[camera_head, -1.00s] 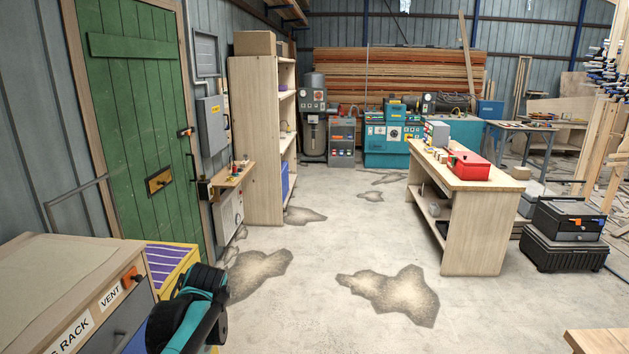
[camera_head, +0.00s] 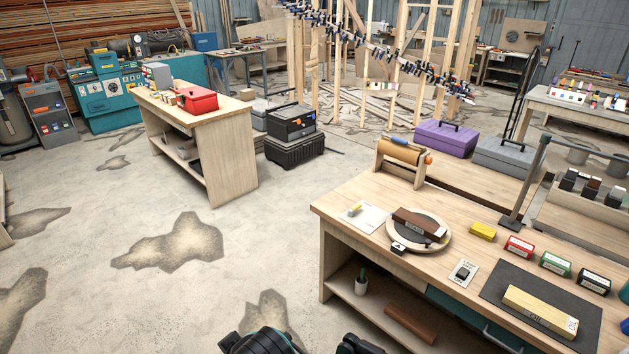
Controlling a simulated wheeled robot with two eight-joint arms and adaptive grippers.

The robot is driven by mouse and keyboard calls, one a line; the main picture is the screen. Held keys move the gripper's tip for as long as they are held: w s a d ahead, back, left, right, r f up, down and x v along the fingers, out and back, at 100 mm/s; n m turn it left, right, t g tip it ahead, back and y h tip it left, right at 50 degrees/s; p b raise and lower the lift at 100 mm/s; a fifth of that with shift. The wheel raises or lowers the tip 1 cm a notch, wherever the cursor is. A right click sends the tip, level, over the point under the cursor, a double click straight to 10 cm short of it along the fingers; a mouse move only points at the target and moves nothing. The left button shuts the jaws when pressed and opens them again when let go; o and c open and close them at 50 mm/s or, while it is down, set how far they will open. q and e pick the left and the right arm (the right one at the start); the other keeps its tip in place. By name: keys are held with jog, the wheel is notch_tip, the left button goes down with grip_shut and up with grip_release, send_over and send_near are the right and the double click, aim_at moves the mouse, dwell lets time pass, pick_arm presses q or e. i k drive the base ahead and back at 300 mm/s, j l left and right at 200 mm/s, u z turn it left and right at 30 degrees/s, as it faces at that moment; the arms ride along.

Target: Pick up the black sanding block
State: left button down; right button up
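The black sanding block (camera_head: 594,283) lies near the right end of the wooden workbench (camera_head: 340,206), with a pale label on its front. It is the last of a row after a yellow block (camera_head: 483,231), a red block (camera_head: 519,246) and a green block (camera_head: 555,263). Nothing touches it that I can see. Only black rounded parts of mine show at the bottom edge, well left of the block and in front of the bench. I see no gripper fingers.
A dark mat (camera_head: 495,293) with a long tan block (camera_head: 540,312) lies in front of the row. A round board (camera_head: 437,247) with a brown block is left of it. A black post (camera_head: 522,195) rises behind the row. Open floor (camera_head: 100,300) lies to the left.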

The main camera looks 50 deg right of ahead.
aim_at(596, 283)
jog(key=z, duration=3.5)
jog(key=i+l+u, duration=0.1)
jog(key=i, duration=0.4)
jog(key=i+l+u, duration=0.1)
jog(key=i+l, duration=0.2)
jog(key=i, duration=0.25)
jog(key=i+l, duration=0.3)
jog(key=i, duration=0.2)
jog(key=i+l+u, duration=0.15)
jog(key=i, duration=0.35)
jog(key=l, duration=0.1)
